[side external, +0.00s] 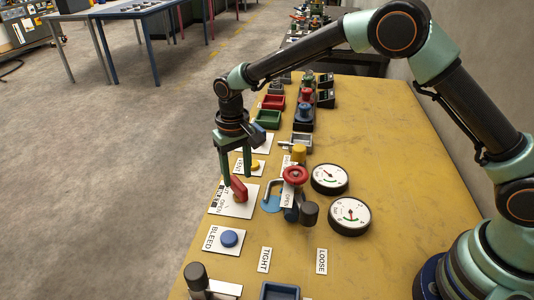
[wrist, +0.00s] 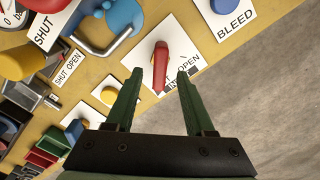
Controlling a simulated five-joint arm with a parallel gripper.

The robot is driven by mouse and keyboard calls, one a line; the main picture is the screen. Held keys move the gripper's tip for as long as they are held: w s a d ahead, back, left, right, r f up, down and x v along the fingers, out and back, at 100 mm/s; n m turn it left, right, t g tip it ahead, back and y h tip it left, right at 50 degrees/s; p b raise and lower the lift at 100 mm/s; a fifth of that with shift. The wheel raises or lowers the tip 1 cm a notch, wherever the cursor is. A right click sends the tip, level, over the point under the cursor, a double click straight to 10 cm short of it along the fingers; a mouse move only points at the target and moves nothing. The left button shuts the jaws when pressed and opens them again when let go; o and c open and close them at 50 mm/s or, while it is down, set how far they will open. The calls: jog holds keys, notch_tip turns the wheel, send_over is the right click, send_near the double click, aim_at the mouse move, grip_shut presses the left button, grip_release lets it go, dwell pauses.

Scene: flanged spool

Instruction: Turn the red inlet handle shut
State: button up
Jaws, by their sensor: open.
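The red handle (side external: 238,188) is a short bar on a white plate (side external: 225,208) that carries OPEN lettering along one edge. In the wrist view the red handle (wrist: 160,66) points down the picture, its narrow end towards my gripper. My gripper (side external: 237,178) is at the handle in the side view. Its open fingers (wrist: 160,76) lie either side of the handle's narrow end in the wrist view, with gaps showing. I cannot tell whether either touches it. The right finger partly covers the lettering on the plate.
A blue BLEED button (side external: 229,239) sits in front of the plate and a yellow button (side external: 255,166) behind it. The table's left edge is close.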

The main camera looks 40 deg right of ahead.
aim_at(239, 182)
notch_tip(239, 182, up, 8)
jog(key=shift+r, duration=0.2)
dwell(0.3)
jog(key=s+d+r+t, duration=0.4)
jog(key=s+d+r, duration=0.8)
jog(key=d, duration=0.3)
jog(key=s+d+f+t, duration=0.1)
jog(key=s+d+f, duration=0.1)
jog(key=s+d, duration=0.2)
jog(key=s, duration=0.3)
jog(key=shift+d+t, duration=0.2)
jog(key=shift+t, duration=0.1)
jog(key=shift+s+r, duration=0.1)
